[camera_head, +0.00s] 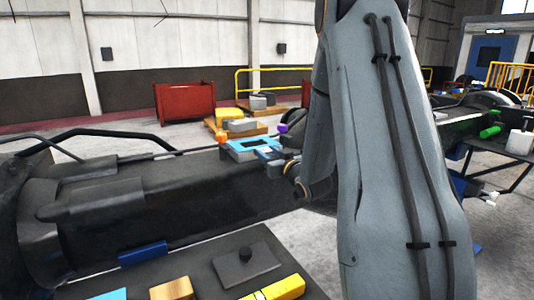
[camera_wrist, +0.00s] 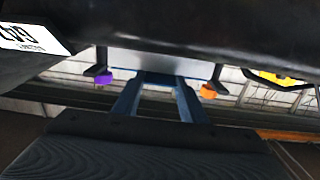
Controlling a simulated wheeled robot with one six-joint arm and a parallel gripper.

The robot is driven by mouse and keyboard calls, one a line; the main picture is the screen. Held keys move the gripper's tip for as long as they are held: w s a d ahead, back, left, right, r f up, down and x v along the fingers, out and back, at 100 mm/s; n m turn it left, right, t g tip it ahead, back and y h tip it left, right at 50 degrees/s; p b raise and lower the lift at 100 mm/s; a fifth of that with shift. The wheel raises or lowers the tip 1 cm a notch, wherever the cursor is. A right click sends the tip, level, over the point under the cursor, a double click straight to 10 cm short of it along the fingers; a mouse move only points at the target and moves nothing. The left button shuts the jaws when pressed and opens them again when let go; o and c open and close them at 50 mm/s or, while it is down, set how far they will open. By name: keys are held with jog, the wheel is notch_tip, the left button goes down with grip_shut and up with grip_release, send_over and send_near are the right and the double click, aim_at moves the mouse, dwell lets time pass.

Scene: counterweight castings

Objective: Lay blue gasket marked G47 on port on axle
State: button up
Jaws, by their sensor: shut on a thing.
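The blue gasket (camera_head: 236,147), a flat bright-blue frame, is at the top of the axle between an orange knob (camera_head: 221,137) and a purple knob (camera_head: 283,128). My gripper (camera_head: 268,153) is shut on its near right edge. In the wrist view my gripper (camera_wrist: 163,82) has both blue fingers at a thin pale strip (camera_wrist: 160,63), probably the gasket edge-on. The dark axle (camera_head: 160,188) spans the left of the head view and fills the top of the wrist view (camera_wrist: 190,25). The port is hidden. I cannot tell whether the gasket touches the axle. No G47 mark is readable.
A dark table in front holds a yellow block (camera_head: 275,289), a tan block (camera_head: 172,289) and a grey plate with a knob (camera_head: 246,265). A blue piece (camera_head: 142,253) sits beside the axle. A white label (camera_wrist: 33,38) is on the dark surface. My arm blocks the right-centre.

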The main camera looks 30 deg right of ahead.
jog(key=o, duration=1.1)
jog(key=shift+f, duration=0.1)
jog(key=s+b, duration=0.2)
jog(key=s, duration=0.6)
jog(key=s+a+f+g+h, duration=0.2)
jog(key=s+a+f+g, duration=0.2)
jog(key=a+f+g, duration=0.5)
jog(key=s+a+f+g, duration=0.2)
jog(key=s+a, duration=0.1)
jog(key=s, duration=0.4)
jog(key=s+a+f+g+y, duration=0.1)
jog(key=s+a+f+g, duration=0.1)
jog(key=s, duration=0.4)
jog(key=s+a+f+g, duration=0.2)
jog(key=s+a+g, duration=0.2)
jog(key=s+a, duration=0.2)
jog(key=shift+s, duration=0.8)
